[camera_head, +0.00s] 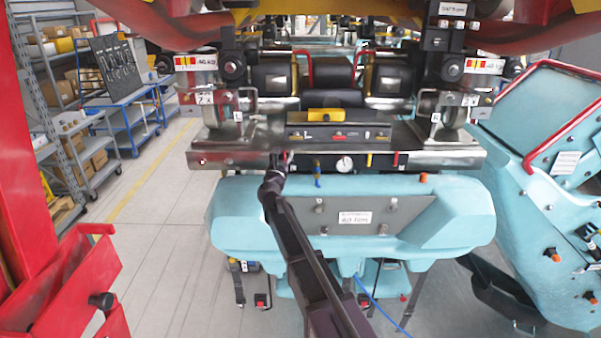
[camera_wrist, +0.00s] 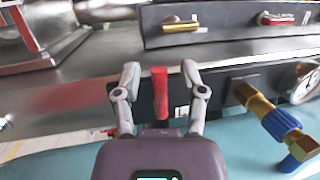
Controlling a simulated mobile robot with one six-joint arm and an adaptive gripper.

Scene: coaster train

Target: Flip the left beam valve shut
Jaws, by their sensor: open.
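The left beam valve has a red lever handle (camera_wrist: 160,92) that stands upright in the wrist view, in front of a dark block on the beam. My gripper (camera_wrist: 160,82) is open, with one grey finger on each side of the red handle. A gap shows between the handle and each finger. In the head view my gripper (camera_head: 284,160) is at the left part of the beam front and covers most of this valve. The valve's body and its pivot are mostly hidden.
Right of the handle are a brass fitting with a blue end (camera_wrist: 278,122) and a round gauge (camera_wrist: 306,82). Above is a dark panel (camera_wrist: 230,22) with yellow and red handles. A teal car body (camera_head: 230,215) lies below the beam (camera_head: 235,158).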

